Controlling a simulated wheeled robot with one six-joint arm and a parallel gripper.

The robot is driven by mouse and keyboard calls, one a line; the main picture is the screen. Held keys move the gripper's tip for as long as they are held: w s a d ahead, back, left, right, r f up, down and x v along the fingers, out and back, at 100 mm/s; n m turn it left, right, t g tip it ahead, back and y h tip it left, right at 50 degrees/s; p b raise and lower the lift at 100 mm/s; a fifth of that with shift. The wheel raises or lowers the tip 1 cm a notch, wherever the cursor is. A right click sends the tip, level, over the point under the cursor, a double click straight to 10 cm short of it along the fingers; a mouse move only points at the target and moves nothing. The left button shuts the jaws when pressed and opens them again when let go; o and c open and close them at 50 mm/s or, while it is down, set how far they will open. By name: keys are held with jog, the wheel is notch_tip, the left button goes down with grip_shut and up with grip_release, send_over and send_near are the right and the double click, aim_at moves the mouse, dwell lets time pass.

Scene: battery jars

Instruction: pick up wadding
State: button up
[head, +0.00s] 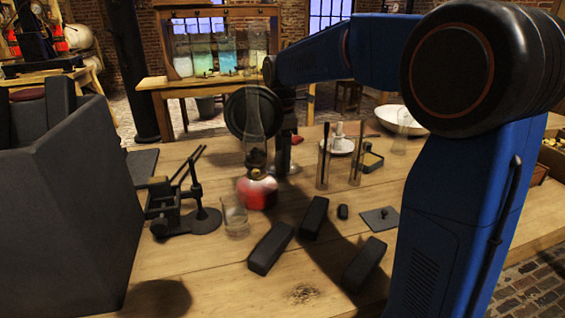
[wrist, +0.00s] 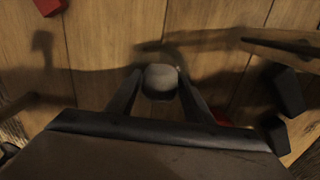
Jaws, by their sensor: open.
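I cannot make out the wadding in the head view, where the lamp and my wrist stand in the way.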

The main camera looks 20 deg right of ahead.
jog(key=shift+f, duration=0.1)
jog(key=c, duration=0.9)
jog(key=shift+o, duration=0.2)
notch_tip(320, 180, up, 18)
jog(key=shift+o, duration=0.7)
